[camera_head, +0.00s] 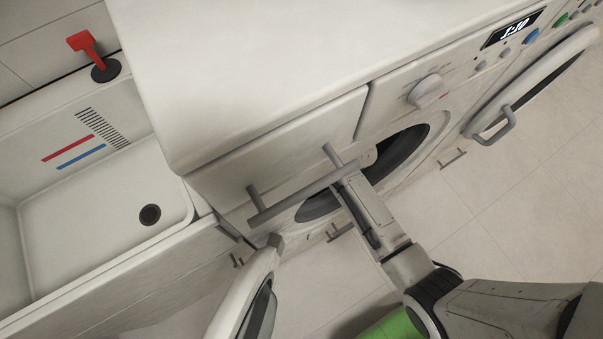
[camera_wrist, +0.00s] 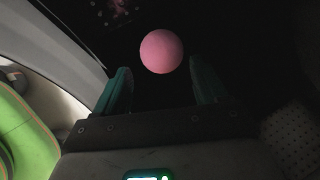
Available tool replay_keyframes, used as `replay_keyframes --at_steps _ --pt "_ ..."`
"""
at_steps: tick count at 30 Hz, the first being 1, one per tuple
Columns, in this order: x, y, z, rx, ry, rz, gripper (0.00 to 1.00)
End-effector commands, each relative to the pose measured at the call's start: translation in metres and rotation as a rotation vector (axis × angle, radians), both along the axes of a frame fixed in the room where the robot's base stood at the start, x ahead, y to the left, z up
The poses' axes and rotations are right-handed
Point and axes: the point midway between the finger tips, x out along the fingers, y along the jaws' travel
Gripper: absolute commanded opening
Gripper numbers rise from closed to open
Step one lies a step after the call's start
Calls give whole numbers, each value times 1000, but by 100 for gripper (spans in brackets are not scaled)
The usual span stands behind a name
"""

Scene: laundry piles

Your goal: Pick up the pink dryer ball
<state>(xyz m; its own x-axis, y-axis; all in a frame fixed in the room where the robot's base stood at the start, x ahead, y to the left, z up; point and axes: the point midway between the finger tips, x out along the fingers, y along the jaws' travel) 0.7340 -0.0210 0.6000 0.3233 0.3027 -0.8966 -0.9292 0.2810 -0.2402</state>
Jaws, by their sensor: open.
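The pink dryer ball (camera_wrist: 161,51) shows in the wrist view, in a dark space ahead of my gripper (camera_wrist: 161,85). The two teal fingers stand apart, with the ball beyond their tips and roughly centred between them. I see a gap between the ball and the fingers; nothing is held. In the head view the ball is hidden. There my arm reaches down to the dark round opening of the washing machine (camera_head: 398,150), and the fingertips are hidden behind the machine's front and drawer handle.
The drawer handle (camera_head: 305,191) juts out close to my arm. The machine's round door (camera_head: 243,293) stands open at the left. A second machine's door (camera_head: 540,82) is at the right. A sink (camera_head: 80,215) is at the left. Something green (camera_head: 395,326) sits on the floor below my arm.

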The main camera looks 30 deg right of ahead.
Motion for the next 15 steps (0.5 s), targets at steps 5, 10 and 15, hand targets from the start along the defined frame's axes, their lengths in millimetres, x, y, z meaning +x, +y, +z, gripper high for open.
replay_keyframes --at_steps 5,10,15 --pt "5 5 -12 0 2 2 72" --pt "16 15 -33 0 1 0 72" --pt "21 19 -46 -1 1 0 72"
